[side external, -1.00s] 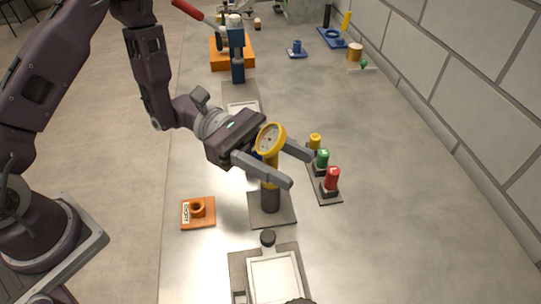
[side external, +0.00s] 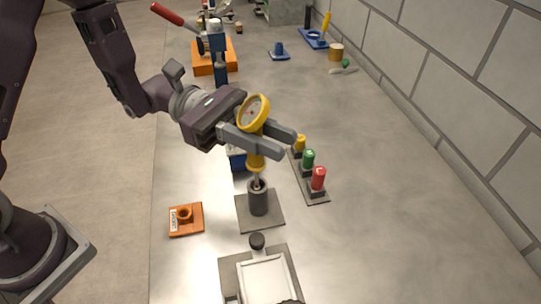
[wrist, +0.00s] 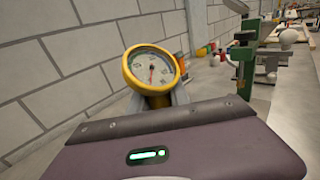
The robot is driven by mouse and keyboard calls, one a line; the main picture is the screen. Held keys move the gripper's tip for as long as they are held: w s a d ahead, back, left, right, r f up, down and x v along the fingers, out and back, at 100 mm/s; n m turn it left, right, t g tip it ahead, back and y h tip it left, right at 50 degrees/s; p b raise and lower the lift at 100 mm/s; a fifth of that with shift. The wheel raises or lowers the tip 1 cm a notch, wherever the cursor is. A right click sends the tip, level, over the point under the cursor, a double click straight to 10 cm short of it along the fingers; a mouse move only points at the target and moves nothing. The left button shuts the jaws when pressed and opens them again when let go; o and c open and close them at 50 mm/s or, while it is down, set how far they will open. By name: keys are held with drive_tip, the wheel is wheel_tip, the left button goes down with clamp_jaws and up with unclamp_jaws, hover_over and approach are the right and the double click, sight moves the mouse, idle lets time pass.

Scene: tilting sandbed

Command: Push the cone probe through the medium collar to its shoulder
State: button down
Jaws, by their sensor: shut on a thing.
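The cone probe is a yellow shaft (side external: 256,160) with a round yellow-rimmed dial (side external: 253,111) on top, roughly upright. My gripper (side external: 287,146) is shut on its shaft below the dial. A thin metal lower part shows just above the dark cylindrical holder (side external: 258,203); whether its tip is still inside cannot be told. In the wrist view the dial (wrist: 151,70) faces the camera, and my palm hides the lower probe. An orange plate with a raised ring (side external: 185,215) lies left of the holder; its label is unreadable, so I cannot tell whether it is the medium collar.
A strip with yellow, green and red (side external: 318,178) knobs stands right of the holder. A blue box (side external: 237,160) is behind the probe. A red-handled press (side external: 210,55) stands further back.

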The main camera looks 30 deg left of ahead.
wheel_tip(320, 180, up, 14)
drive_tip(key=shift+r, duration=0.25)
idle(0.3)
drive_tip(key=shift+w, duration=0.1)
drive_tip(key=w+a+f+n+t, duration=0.3)
drive_tip(key=w+a+f+t, duration=0.1)
drive_tip(key=w+a+f, duration=0.5)
drive_tip(key=shift+w+a+f+t+y, duration=0.3)
drive_tip(key=shift+w+a+f, duration=0.1)
drive_tip(key=shift+a+f, duration=0.45)
drive_tip(key=shift+f, duration=4.3)
idle(0.6)
